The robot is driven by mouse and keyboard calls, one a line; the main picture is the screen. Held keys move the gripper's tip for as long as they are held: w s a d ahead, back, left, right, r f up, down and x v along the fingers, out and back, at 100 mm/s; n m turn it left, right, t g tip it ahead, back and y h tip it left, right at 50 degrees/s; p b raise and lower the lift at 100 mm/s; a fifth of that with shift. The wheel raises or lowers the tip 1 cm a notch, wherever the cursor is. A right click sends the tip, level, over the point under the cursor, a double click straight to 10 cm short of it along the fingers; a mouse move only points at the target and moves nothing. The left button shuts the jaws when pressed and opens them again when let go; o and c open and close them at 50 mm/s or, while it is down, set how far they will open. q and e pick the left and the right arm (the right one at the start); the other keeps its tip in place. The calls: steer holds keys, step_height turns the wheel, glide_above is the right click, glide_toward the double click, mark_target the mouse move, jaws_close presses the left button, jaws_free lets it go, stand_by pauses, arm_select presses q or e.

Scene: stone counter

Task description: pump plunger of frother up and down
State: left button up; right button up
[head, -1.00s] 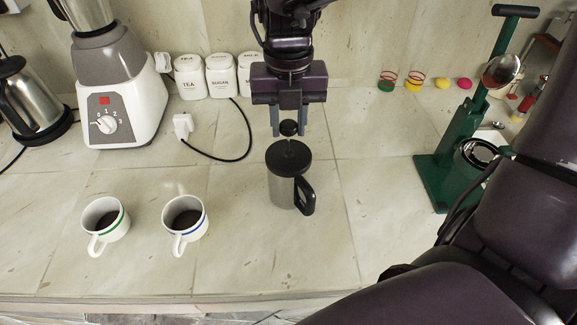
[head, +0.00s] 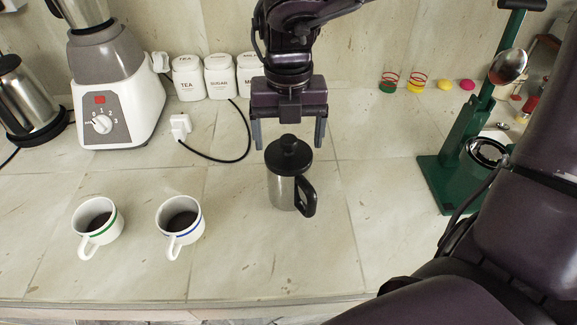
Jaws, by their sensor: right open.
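The frother (head: 283,188) is a steel jug with a black lid and a black handle on its right, upright on the counter. Its black plunger knob (head: 288,143) sits low, close above the lid. My right gripper (head: 289,146) points down over the frother with its fingers wide open. One finger is on each side of the knob, with visible gaps, so it holds nothing. The plunger rod is hidden under the knob. My left gripper is not in view.
Two white cups with dark liquid, one green-ringed (head: 97,225) and one blue-ringed (head: 181,222), stand left of the frother. A blender (head: 120,90) and canisters (head: 220,77) stand behind. A green press (head: 450,165) is at the right. The counter in front is clear.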

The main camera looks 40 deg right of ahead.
steer(key=shift+r+p, duration=2.85)
steer(key=shift+r, duration=0.75)
steer(key=shift+f, duration=0.1)
